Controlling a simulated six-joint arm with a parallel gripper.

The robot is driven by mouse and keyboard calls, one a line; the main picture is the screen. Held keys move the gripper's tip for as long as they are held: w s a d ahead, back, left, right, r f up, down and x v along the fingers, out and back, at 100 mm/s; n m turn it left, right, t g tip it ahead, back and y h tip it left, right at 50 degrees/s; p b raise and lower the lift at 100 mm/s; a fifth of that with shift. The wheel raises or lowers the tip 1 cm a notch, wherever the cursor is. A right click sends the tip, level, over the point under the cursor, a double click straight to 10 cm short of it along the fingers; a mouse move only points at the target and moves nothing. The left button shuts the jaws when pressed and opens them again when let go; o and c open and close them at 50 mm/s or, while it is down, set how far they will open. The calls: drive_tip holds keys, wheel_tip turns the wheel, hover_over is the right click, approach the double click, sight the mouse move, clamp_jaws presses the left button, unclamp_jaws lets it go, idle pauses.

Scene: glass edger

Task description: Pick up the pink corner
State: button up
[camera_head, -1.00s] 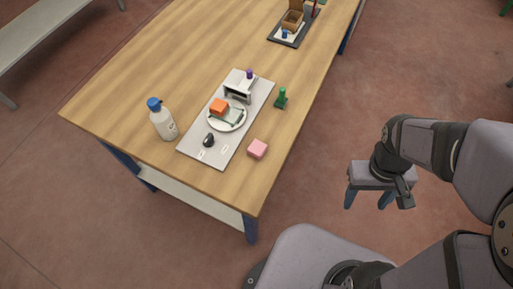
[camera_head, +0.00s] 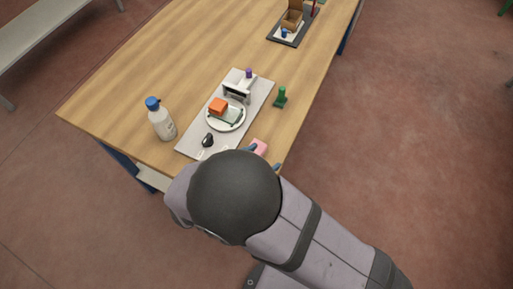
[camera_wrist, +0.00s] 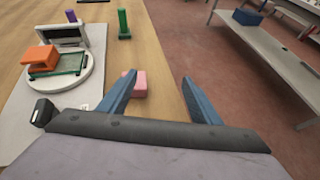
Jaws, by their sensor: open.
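The pink corner (camera_head: 260,147) is a small pink block on the wooden table, just right of the grey mat near the table's edge. In the head view my arm hides part of it. In the wrist view the pink corner (camera_wrist: 139,86) shows between the two blue fingers of my gripper (camera_wrist: 158,92), closer to the left finger, whose tip overlaps it in the picture. My gripper is open and empty, with a wide gap to the right finger. I cannot tell whether the left finger touches the block.
The grey mat (camera_head: 189,146) bears a white plate (camera_head: 212,123) with an orange block (camera_head: 217,105) and a glass piece, a white device (camera_head: 236,90) and a small black item (camera_head: 208,139). A green piece (camera_head: 281,97) stands right of the mat, a white bottle (camera_head: 162,122) left.

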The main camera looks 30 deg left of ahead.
drive_tip(key=s+a, duration=0.1)
drive_tip(key=a+n+y, duration=0.1)
drive_tip(key=s+a+n+t+y, duration=0.1)
drive_tip(key=a, duration=0.1)
drive_tip(key=shift+s+f, duration=0.25)
drive_tip(key=shift+s, duration=0.1)
drive_tip(key=shift+w+d+f, duration=0.15)
drive_tip(key=shift+w+f, duration=0.05)
drive_tip(key=shift+w, duration=0.5)
drive_tip(key=shift+a+f+p+x, duration=0.15)
drive_tip(key=shift+p+x, duration=0.6)
drive_tip(key=shift+x, duration=0.75)
drive_tip(key=shift+a+f+p+x, duration=0.1)
drive_tip(key=shift+p+x, duration=0.6)
drive_tip(key=shift+x, duration=0.8)
drive_tip(key=shift+s, duration=0.1)
drive_tip(key=c, duration=1.1)
